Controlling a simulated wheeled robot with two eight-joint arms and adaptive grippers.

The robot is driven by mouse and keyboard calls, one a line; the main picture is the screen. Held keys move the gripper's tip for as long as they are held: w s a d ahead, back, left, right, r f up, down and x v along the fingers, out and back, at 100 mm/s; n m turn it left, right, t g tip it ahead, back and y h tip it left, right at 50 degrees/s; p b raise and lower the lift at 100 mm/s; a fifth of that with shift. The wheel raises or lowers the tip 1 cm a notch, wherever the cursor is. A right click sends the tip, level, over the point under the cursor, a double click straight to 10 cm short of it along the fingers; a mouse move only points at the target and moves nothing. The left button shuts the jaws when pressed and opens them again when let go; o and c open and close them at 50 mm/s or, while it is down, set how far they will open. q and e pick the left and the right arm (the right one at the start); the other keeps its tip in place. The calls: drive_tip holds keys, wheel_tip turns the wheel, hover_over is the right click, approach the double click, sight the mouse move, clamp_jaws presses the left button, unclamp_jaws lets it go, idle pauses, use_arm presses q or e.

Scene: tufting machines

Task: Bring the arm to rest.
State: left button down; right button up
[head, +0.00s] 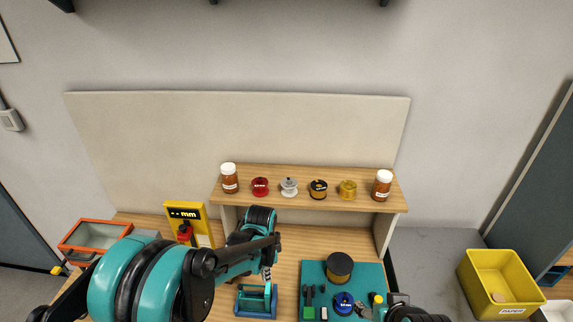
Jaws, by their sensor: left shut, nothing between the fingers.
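My left arm comes in from the left, teal and black, and reaches over the wooden bench. Its gripper (267,272) is small in the picture, partly hidden by my own arm links, and points down just above or behind a blue-teal stand (256,300). It is shut and empty. I cannot tell whether it touches the stand. Dark parts that look like my right arm's end (412,312) show at the bottom edge, cut off by the frame; its fingers cannot be made out.
A teal mat (313,271) holds a dark spool (339,268) and small parts. Behind stands a wooden shelf (300,201) with jars and spools. A yellow bin (480,271) is at right.

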use_arm(q)
drive_tip(key=s+a+f+n+t+b, duration=0.2)
drive_tip(key=s+a+n+t+b, duration=0.1)
drive_tip(key=s+n+b, duration=0.3)
drive_tip(key=s+a+f+n+t+b, duration=0.3)
drive_tip(key=s+n+b, duration=0.3)
drive_tip(key=b, duration=0.8)
drive_tip(key=s+a+t, duration=0.1)
drive_tip(key=s, duration=0.2)
drive_tip(key=shift+s+a+f, duration=0.25)
drive_tip(key=shift+s+f, duration=0.1)
